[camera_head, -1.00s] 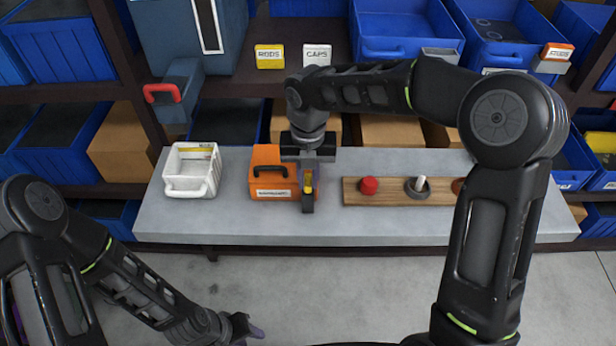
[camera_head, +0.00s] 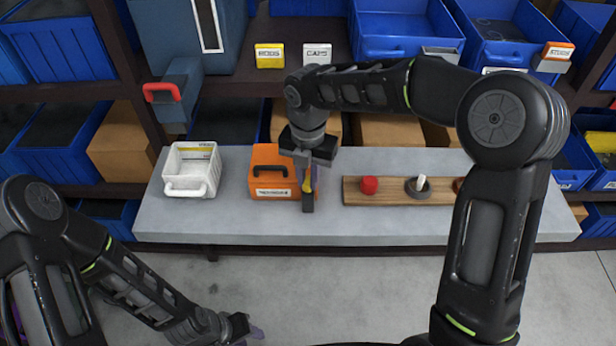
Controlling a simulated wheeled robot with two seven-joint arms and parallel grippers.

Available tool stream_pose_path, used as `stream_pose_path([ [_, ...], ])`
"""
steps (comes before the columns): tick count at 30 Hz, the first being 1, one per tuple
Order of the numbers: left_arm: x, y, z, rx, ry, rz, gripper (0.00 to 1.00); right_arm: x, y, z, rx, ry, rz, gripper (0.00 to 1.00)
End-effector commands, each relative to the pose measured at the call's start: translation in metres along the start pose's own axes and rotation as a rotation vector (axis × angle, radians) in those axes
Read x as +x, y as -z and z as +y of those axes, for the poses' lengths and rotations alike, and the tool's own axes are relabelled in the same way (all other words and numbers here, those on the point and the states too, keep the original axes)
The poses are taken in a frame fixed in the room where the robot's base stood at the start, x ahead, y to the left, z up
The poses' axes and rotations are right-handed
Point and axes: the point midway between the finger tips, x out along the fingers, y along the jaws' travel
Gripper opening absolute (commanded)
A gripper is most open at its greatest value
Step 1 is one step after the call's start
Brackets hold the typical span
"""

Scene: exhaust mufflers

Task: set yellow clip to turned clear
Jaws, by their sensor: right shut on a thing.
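The yellow clip (camera_head: 307,187) is a small yellow piece at the right side of the orange case (camera_head: 268,168). My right gripper (camera_head: 308,190) reaches down from above beside the case and is shut on the yellow clip. Its fingers and wrist hide most of the clip and part of the case's right side. My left gripper (camera_head: 248,330) is low at the lower left, in front of the bench and away from the clip. Its fingers are too small and dark to tell whether they are open.
A white basket (camera_head: 192,187) stands left of the case. A wooden board (camera_head: 392,197) to the right carries a red knob (camera_head: 369,185) and a dark ring with a white peg (camera_head: 420,183). The grey bench (camera_head: 345,228) is clear along its front. Shelves with blue bins stand behind.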

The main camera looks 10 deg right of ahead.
Motion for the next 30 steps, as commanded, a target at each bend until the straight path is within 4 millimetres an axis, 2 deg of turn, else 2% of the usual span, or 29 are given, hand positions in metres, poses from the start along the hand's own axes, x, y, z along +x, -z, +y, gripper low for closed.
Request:
stream_pose_path([
  [30, 0.015, 0.002, -0.004, 0.004, -0.005, 0.005, 0.36, 0.000, 0.000, 0.001, 0.959, -0.003, -0.002, 0.00],
])
